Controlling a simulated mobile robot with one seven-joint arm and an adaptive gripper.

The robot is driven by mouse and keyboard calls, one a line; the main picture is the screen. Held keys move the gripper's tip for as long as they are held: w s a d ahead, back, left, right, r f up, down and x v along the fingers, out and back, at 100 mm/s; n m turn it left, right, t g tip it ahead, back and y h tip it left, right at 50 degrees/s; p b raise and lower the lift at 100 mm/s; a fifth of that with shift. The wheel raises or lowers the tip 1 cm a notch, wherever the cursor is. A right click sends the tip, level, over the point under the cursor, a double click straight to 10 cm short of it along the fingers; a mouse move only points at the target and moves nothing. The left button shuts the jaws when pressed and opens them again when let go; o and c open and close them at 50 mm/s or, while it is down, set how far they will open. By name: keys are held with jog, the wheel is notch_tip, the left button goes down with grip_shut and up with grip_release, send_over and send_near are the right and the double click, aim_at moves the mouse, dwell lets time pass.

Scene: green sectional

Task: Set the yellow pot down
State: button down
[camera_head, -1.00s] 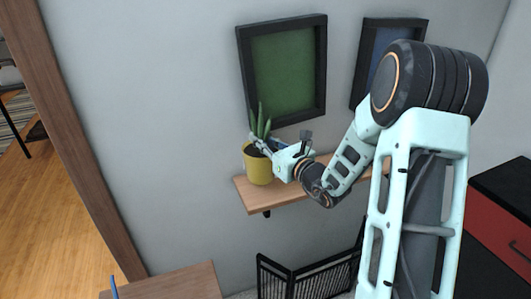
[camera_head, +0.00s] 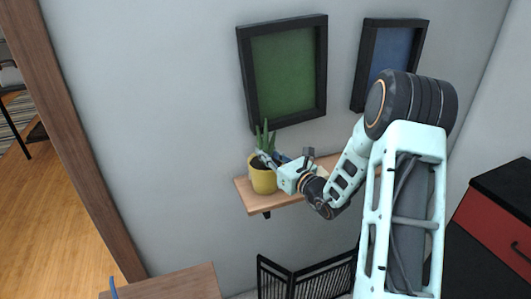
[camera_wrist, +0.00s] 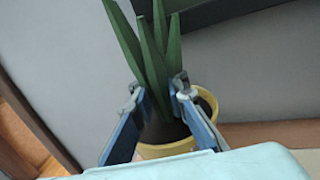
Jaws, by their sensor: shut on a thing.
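The yellow pot (camera_head: 263,180) holds a green plant (camera_head: 265,138) with tall pointed leaves. The pot is upright at the left end of the wooden wall shelf (camera_head: 283,198), its base at or very near the shelf top; I cannot tell whether they touch. My gripper (camera_head: 266,159) reaches in from the right at the pot's top. In the wrist view my gripper (camera_wrist: 158,90) has a finger on each side of the plant's lower leaves (camera_wrist: 155,60), above the soil. The pot's yellow rim (camera_wrist: 207,100) shows behind and below the fingers.
A green framed picture (camera_head: 288,75) hangs above the shelf, and a blue one (camera_head: 390,58) hangs to its right. A black mesh rack (camera_head: 305,280) stands below. A wooden surface (camera_head: 175,285) is at the lower left.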

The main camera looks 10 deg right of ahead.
jog(key=c, duration=1.9)
grip_release()
jog(key=shift+f, duration=0.1)
jog(key=v, duration=1.2)
